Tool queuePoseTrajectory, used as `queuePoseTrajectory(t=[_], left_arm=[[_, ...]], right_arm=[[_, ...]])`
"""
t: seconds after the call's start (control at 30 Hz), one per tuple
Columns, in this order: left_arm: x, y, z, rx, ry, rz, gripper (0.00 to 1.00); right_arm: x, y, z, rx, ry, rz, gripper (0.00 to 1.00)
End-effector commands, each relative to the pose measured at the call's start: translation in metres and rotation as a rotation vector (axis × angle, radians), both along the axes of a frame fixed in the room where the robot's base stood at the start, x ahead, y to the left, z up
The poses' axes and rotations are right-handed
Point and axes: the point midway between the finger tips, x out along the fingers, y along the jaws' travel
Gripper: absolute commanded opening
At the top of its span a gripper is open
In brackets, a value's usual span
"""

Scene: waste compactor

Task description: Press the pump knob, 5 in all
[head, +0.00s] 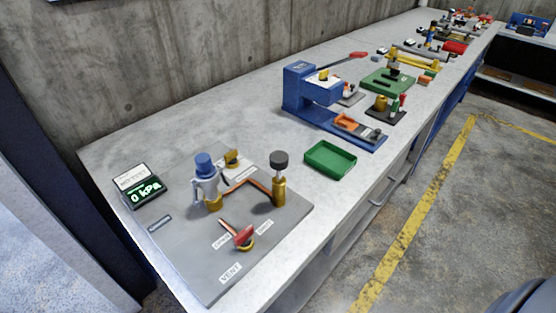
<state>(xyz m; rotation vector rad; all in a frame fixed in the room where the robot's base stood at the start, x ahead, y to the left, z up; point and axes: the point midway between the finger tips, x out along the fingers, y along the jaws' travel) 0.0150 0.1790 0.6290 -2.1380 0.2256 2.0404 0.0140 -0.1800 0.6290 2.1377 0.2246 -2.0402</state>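A grey panel (185,262) lies at the near left end of the long bench. A black round knob (280,157) stands upright on a brass cylinder (279,192) at the panel's right side; it looks like the pump knob. A blue-capped grey and brass fitting (206,180) stands left of it, and copper pipe (248,184) runs between them. A small display (147,190) at the left reads 0 kPa. A red vent lever (243,236) sits near the front, by small labels and the word VENT. Neither of my grippers is in view.
A green tray (330,159) lies right of the panel. A blue press (303,92) stands behind it, with more devices farther along the bench (225,105). A concrete wall (190,60) runs behind. The floor at right is open, with a yellow line (425,215).

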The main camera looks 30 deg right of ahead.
Motion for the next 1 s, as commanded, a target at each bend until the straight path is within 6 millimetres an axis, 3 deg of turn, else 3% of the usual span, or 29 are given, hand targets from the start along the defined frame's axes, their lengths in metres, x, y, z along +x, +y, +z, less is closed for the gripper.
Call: queuePoseTrajectory(t=[0.03, 0.33, 1.0], left_arm=[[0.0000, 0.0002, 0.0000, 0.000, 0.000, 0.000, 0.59], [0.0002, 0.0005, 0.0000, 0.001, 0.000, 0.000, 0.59], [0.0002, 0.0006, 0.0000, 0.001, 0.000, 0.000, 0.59]], right_arm=[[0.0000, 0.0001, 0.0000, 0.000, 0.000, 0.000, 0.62], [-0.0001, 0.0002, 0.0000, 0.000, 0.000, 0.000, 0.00], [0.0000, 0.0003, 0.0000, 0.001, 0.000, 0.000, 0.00]])
